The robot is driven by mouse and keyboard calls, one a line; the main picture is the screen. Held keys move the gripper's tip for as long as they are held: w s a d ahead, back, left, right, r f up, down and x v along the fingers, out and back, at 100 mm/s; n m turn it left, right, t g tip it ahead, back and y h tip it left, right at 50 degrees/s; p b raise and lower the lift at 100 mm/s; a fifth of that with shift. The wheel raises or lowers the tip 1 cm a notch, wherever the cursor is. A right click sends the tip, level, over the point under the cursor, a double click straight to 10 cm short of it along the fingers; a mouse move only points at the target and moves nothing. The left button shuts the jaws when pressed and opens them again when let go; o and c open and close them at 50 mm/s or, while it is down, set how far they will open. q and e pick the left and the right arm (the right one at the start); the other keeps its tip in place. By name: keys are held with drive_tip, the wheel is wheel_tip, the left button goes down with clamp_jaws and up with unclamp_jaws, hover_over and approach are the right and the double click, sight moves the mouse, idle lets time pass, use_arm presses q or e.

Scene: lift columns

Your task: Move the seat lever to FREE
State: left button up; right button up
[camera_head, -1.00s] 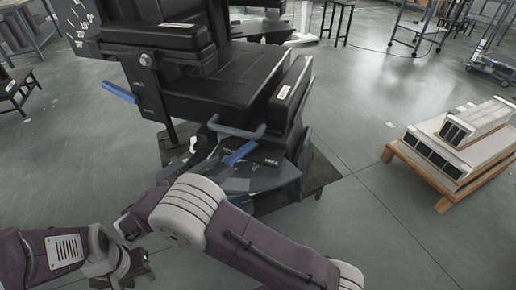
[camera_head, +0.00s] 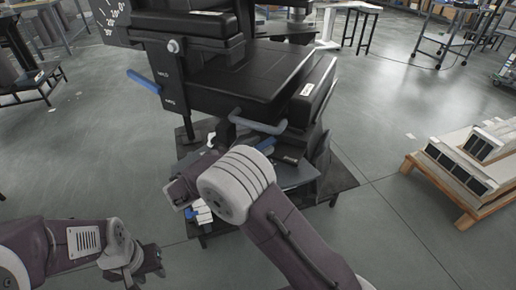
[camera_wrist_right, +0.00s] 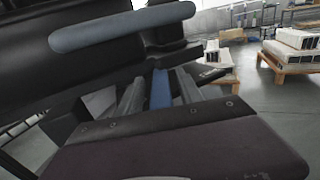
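The black seat (camera_head: 240,75) stands upper centre in the head view. A blue lever (camera_head: 265,144) shows low at its front, below a grey-blue bar handle (camera_head: 258,123). In the right wrist view the blue lever (camera_wrist_right: 160,92) lies between the two grey fingers of my right gripper (camera_wrist_right: 160,76), with visible gaps, so the gripper is open around it. The bar handle (camera_wrist_right: 120,27) crosses above. In the head view my right arm hides its gripper. My left gripper (camera_head: 150,262) is at lower left, away from the seat; its fingers are unclear. The lever's markings are unreadable.
Another blue lever (camera_head: 143,80) sticks out from the seat's left side. A dark base plate (camera_head: 343,180) lies under the seat. A wooden pallet with pale boxes (camera_head: 440,185) stands at right. The grey floor between is clear.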

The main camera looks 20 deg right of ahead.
clamp_jaws()
drive_tip(key=shift+f, duration=0.1)
idle(1.1)
